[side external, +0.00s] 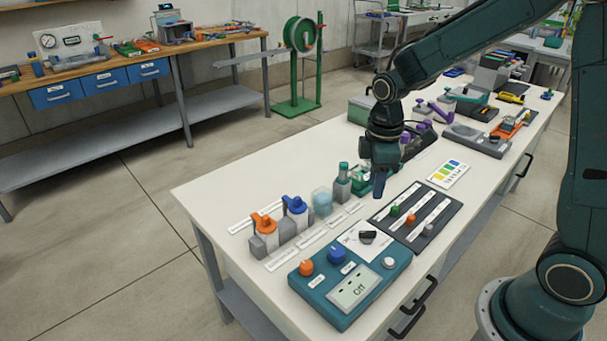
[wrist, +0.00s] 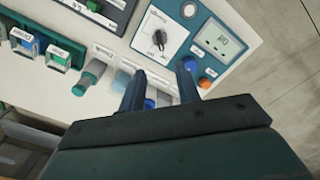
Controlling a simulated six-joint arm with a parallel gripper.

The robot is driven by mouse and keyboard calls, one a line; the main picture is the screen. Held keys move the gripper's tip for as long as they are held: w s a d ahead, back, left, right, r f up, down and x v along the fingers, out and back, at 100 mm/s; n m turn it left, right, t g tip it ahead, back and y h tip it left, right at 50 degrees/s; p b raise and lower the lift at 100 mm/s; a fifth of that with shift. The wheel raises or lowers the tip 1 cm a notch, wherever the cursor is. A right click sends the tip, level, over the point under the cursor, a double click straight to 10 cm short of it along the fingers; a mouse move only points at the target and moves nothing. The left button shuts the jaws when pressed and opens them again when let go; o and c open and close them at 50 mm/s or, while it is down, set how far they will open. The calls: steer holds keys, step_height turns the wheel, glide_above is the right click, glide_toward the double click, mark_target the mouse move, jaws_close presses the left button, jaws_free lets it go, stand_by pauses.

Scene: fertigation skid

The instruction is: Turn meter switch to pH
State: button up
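The teal meter box (side external: 350,275) sits at the near end of the white table, and its display (side external: 354,289) reads "Off". Its black switch knob (side external: 367,237) is on a white dial plate at the back of the box. The knob also shows in the wrist view (wrist: 159,38), beyond my fingertips; its dial labels are too small to read. My gripper (side external: 380,194) points down above the table, behind the meter and apart from the knob. In the wrist view my gripper (wrist: 162,70) has its two fingers spread with nothing held between them.
The meter also carries an orange knob (side external: 306,267), a blue knob (side external: 337,256) and a white button (side external: 389,262). A dark slider panel (side external: 416,216) lies beside it. Orange and blue valves (side external: 265,224), (side external: 296,207) and a green-capped bottle (side external: 342,186) stand left of my gripper.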

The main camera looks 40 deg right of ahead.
mark_target(368, 232)
steer(key=shift+f, duration=6.9)
jaws_close()
